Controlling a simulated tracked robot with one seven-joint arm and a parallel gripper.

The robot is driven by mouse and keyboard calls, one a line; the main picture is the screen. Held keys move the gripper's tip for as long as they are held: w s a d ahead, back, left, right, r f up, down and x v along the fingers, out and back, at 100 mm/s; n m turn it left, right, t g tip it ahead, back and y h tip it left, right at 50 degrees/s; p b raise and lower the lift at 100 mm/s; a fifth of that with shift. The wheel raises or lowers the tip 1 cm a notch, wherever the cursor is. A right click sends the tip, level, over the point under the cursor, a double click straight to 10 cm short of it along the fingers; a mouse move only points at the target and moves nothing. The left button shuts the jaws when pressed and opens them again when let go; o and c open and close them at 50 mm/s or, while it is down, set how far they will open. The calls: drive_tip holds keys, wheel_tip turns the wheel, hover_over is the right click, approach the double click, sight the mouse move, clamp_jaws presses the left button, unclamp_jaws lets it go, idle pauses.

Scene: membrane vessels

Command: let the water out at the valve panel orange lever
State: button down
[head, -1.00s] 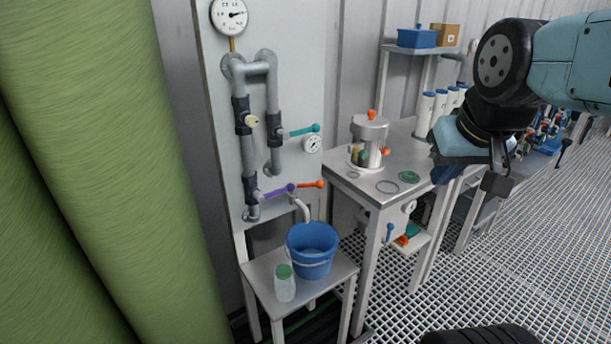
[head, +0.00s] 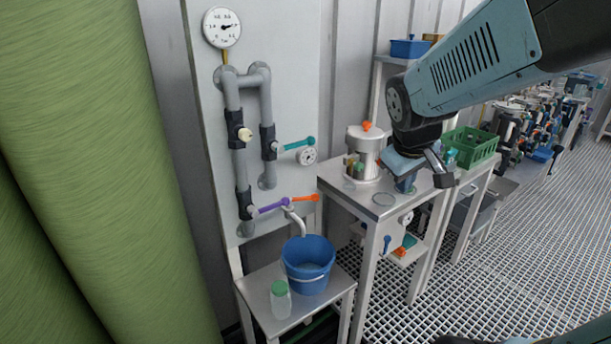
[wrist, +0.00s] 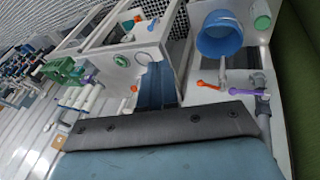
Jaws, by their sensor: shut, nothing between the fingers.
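The valve panel (head: 295,100) stands upright against the wall, with grey pipes on it. The orange lever (head: 305,198) is low on the panel and points right, beside a purple lever (head: 272,207). The orange lever also shows in the wrist view (wrist: 208,86). A grey spout (head: 298,222) curves down over a blue bucket (head: 307,280). No stream shows from it. My gripper (head: 405,185) is shut and empty, over the steel table to the right of the levers and apart from them. Its dark blue fingers also show in the wrist view (wrist: 157,85).
A teal lever (head: 300,144) and gauges sit higher on the panel. A green-capped bottle (head: 280,300) stands beside the bucket on a low stand (head: 330,303). A steel vessel (head: 362,150) stands on the table (head: 345,192) between gripper and panel. A green crate (head: 470,147) is behind.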

drive_tip(key=w+a+f+n+y, duration=0.1)
drive_tip(key=w+a+f+n, duration=0.1)
drive_tip(key=w+f+n, duration=0.3)
drive_tip(key=w+a+f+n+y, duration=0.1)
drive_tip(key=w+a+f+n, duration=0.15)
drive_tip(key=w+f, duration=0.3)
drive_tip(key=n+y, duration=0.5)
drive_tip(key=n, duration=0.1)
approach(311, 199)
drive_tip(key=shift+m, duration=0.25)
drive_tip(key=shift+w+a+f, duration=0.25)
drive_tip(key=shift+a+f, duration=0.45)
drive_tip(key=shift+f, duration=0.35)
drive_tip(key=shift+w+a+f, duration=0.25)
drive_tip(key=shift+a+f, duration=0.5)
drive_tip(key=shift+f, duration=0.3)
drive_tip(key=shift+w+a+f, duration=0.2)
drive_tip(key=shift+a+f, duration=0.5)
drive_tip(key=shift+f, duration=0.35)
